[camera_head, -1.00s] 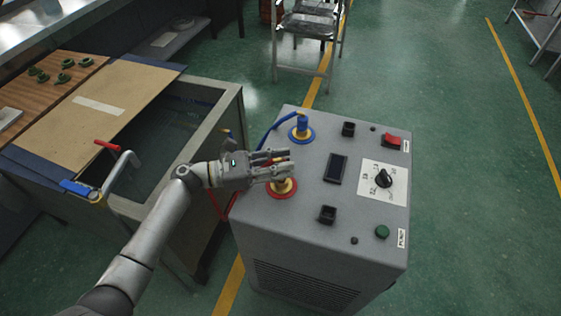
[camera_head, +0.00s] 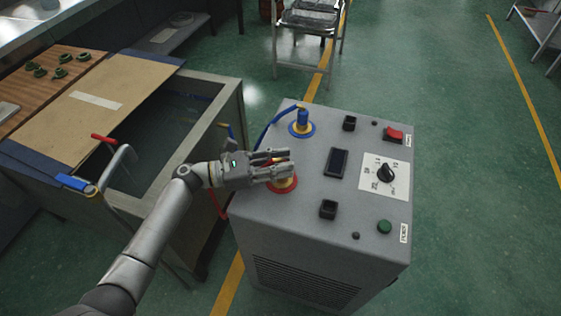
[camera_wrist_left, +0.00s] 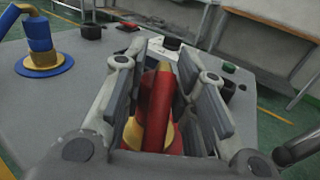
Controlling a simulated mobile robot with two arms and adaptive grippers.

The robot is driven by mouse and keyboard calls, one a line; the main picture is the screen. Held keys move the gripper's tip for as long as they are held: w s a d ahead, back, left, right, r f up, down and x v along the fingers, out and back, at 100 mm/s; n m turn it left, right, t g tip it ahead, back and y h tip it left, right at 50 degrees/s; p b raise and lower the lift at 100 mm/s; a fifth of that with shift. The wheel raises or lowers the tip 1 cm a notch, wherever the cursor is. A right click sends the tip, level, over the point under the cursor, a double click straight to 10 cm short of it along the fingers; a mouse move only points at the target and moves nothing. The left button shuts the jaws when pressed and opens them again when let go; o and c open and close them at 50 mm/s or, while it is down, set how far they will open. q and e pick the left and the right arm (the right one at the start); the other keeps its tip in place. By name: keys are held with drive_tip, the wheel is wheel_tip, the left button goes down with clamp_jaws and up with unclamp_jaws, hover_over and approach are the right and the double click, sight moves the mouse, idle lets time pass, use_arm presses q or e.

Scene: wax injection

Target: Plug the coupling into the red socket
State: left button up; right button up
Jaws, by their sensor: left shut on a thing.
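The red coupling (camera_wrist_left: 157,108) stands between the fingers of my left gripper (camera_head: 287,165), which is shut on it. In the left wrist view the gripper (camera_wrist_left: 168,100) has one finger on each side of the coupling. The red socket (camera_head: 284,188), a red disc with a yellow centre, lies on top of the grey machine, directly under the fingers. The coupling's lower end is at the socket's yellow centre, but the fingers hide whether it is fully seated. My right gripper is not in view.
A blue coupling (camera_head: 303,118) stands in a blue-rimmed socket farther back on the machine top (camera_head: 320,150). A black knob (camera_head: 386,173), a red switch (camera_head: 393,133) and a green button (camera_head: 384,227) are to the right. An open tank (camera_head: 225,112) stands at left.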

use_arm(q)
drive_tip(key=o, duration=1.1)
drive_tip(key=v, duration=1.2)
